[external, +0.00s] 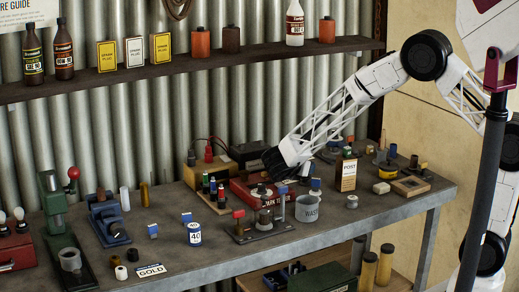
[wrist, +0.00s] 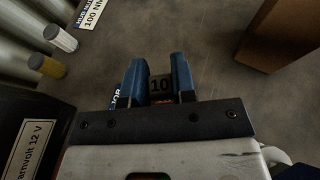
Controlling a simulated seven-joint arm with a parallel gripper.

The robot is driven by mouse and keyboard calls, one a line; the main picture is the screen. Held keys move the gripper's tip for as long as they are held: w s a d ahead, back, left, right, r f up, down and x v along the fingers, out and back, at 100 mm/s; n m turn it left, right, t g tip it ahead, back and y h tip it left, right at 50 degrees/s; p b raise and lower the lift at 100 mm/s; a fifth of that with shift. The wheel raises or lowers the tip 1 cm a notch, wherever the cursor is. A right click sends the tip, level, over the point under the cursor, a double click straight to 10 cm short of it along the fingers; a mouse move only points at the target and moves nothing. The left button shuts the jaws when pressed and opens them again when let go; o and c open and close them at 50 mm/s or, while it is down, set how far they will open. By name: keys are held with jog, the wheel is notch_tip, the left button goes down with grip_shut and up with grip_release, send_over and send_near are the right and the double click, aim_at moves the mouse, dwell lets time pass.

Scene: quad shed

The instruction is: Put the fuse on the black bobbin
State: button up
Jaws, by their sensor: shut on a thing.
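My gripper (external: 272,160) is at the low end of the white arm, over the back middle of the bench beside the black battery; its fingertips are hard to make out there. In the wrist view, its blue fingers (wrist: 159,80) are shut on a small dark piece marked 10, the fuse (wrist: 160,85), with a little red showing below it. The fuse is not clear in the external view.
The battery (wrist: 33,150) is close at lower left in the wrist view. A brown box (wrist: 283,35) stands at upper right. Several small parts crowd the bench (external: 345,222), including a grey tub (external: 307,209) and a GOLD plate (external: 151,270). A loaded shelf (external: 180,66) runs above.

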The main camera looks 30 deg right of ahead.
jog(key=o, duration=0.9)
jog(key=shift+r, duration=0.1)
jog(key=shift+a+r, duration=0.1)
jog(key=shift+a, duration=0.05)
jog(key=v, duration=1.1)
jog(key=shift+s+a+r, duration=0.15)
jog(key=shift+s+a, duration=0.1)
